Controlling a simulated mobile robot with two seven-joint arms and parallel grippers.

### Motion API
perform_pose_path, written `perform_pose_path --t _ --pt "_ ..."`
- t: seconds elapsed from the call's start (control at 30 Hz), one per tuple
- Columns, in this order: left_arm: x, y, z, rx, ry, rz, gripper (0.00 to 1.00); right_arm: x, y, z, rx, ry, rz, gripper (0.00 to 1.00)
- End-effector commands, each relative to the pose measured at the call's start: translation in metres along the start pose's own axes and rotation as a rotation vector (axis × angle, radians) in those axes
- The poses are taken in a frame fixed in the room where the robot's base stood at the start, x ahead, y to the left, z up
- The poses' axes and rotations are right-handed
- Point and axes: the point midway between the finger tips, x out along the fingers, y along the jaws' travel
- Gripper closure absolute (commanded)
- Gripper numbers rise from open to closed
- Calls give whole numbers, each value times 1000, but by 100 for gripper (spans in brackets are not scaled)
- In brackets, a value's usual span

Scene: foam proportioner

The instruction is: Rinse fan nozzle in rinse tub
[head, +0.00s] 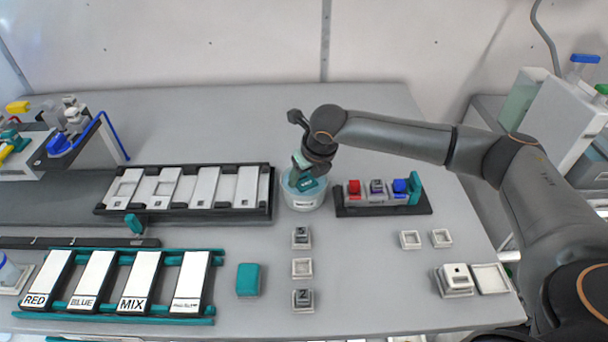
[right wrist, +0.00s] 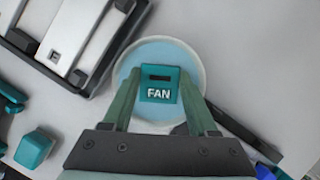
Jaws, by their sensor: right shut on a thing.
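The fan nozzle is a teal block marked FAN (right wrist: 159,84). My right gripper (right wrist: 160,100) is shut on it, with one finger on each side. In the head view the right gripper (head: 307,170) reaches down over the rinse tub (head: 303,202), a round whitish tub with pale blue liquid. The nozzle (head: 307,184) shows at the tub's opening. In the right wrist view the tub (right wrist: 196,62) lies behind the nozzle. I cannot tell whether the nozzle touches the liquid. My left gripper is not in view.
A black rack (head: 265,192) with white plates stands left of the tub. A dark tray (head: 385,211) with red, grey and blue pieces stands close on its right. Small square holders and a teal block (head: 248,280) lie in front. Bare table lies behind the tub.

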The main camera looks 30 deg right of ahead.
Motion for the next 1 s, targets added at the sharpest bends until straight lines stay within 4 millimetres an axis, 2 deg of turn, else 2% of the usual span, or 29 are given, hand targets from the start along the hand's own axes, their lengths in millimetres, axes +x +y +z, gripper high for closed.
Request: perform_pose_path --t 0.27,0.8,1.0 --pt "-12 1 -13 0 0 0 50 -24 0 10 0 -1 1 94" --pt "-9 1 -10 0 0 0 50 -72 0 30 1 -3 1 94" --pt "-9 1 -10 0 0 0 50 -83 0 35 0 -1 0 94"
